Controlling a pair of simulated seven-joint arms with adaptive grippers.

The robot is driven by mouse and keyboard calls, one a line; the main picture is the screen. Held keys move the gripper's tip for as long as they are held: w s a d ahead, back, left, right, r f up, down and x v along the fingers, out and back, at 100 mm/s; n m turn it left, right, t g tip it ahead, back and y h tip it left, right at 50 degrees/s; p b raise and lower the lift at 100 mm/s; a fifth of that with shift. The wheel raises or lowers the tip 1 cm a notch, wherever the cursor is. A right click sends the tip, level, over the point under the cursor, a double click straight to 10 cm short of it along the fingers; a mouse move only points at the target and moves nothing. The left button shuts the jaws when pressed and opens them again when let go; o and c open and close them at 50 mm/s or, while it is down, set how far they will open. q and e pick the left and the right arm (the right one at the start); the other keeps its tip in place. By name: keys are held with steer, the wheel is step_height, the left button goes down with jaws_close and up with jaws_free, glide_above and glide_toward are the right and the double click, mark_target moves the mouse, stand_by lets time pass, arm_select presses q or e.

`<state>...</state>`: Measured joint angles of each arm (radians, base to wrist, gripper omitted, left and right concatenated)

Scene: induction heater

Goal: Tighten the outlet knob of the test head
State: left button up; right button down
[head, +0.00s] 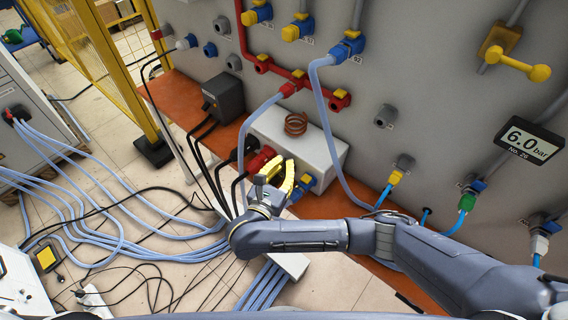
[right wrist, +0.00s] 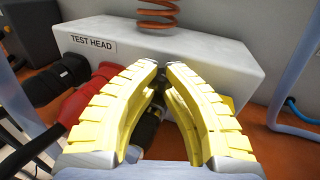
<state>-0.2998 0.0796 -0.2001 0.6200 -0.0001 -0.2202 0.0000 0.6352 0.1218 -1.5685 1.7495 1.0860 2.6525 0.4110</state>
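The test head is a white box (head: 325,150) with a copper coil on top, on an orange-brown ledge. In the right wrist view its front (right wrist: 190,52) carries the label "TEST HEAD". My right gripper (head: 287,172) is at the box's front lower side, its yellow fingers pointing at it. In the right wrist view its fingertips (right wrist: 163,68) are close together with a small gap. A dark fitting (right wrist: 151,118) shows between and below the fingers. The fingers partly hide it, so I cannot tell whether they touch it or which part is the outlet knob. My left gripper is out of view.
Red and black plugs (right wrist: 90,92) sit left of the fingers. A blue fitting (head: 304,184) is just right of the gripper. Pale blue hoses (head: 325,110) run to the grey wall panel. Cables cover the floor at left.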

steer(key=shift+w+a+r+m+h, duration=0.15)
steer(key=shift+r+m+h, duration=0.15)
steer(key=shift+r, duration=0.15)
steer(key=shift+m+g+h, duration=0.3)
steer(key=shift+h, duration=0.1)
steer(key=shift+w+m+g+h, duration=0.1)
steer(key=shift+m+g+h, duration=0.8)
steer(key=shift+h, duration=0.4)
steer(key=c, duration=1.1)
jaws_free()
steer(key=shift+o, duration=0.2)
steer(key=shift+f, duration=0.15)
